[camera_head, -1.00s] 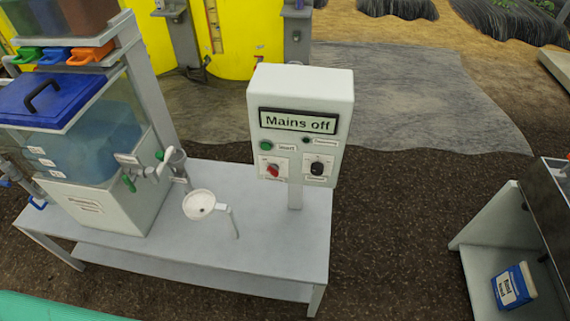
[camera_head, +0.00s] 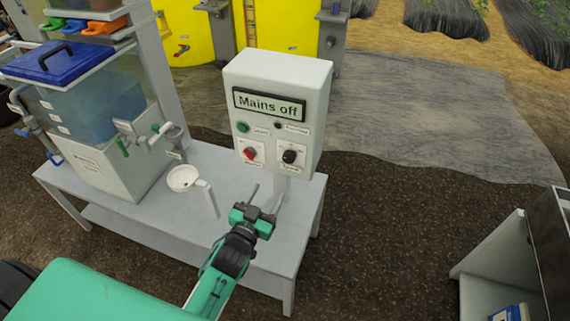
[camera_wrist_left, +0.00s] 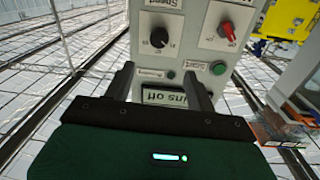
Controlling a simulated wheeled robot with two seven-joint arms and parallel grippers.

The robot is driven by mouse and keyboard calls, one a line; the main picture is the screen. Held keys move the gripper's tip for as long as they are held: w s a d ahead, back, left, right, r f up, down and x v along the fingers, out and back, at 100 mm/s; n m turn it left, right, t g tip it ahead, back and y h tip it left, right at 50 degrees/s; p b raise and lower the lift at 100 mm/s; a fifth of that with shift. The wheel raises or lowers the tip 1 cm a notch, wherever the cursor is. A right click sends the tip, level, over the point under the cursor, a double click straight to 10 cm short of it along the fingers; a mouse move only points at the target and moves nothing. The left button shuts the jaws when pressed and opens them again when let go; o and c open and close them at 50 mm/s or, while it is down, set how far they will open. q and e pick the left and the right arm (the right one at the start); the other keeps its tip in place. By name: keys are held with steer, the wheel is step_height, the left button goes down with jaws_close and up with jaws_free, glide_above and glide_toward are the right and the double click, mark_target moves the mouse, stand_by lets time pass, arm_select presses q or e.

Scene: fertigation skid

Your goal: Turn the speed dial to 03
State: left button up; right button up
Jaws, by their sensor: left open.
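The control box (camera_head: 276,110) is white and stands on a post at the back of the bench; its display (camera_head: 269,104) reads "Mains off". The black speed dial (camera_head: 289,157) sits at the lower right of its front. In the left wrist view, upside down, the speed dial (camera_wrist_left: 159,38) sits beyond the fingers under a "Speed" label; I cannot read its setting. My left gripper (camera_head: 267,196) is open and empty, in front of and below the box, apart from the dial. Its two fingers also show in the left wrist view (camera_wrist_left: 158,84). My right gripper is out of view.
A red knob (camera_head: 249,154) is left of the dial, with a green button (camera_head: 242,127) above it. A tank with a blue lid (camera_head: 55,62) is farther left.

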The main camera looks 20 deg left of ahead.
mark_target(288, 160)
arm_select(q)
steer(key=w+p, duration=0.1)
steer(key=w, duration=0.3)
steer(key=w+p, duration=0.1)
steer(key=w, duration=0.3)
steer(key=w+d+p, duration=0.1)
steer(key=w, duration=0.3)
steer(key=shift+w+d, duration=0.1)
steer(key=shift+w, duration=0.55)
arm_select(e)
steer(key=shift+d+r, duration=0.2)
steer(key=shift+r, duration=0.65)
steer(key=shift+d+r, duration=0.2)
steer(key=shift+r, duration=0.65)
arm_select(q)
steer(key=c, duration=1)
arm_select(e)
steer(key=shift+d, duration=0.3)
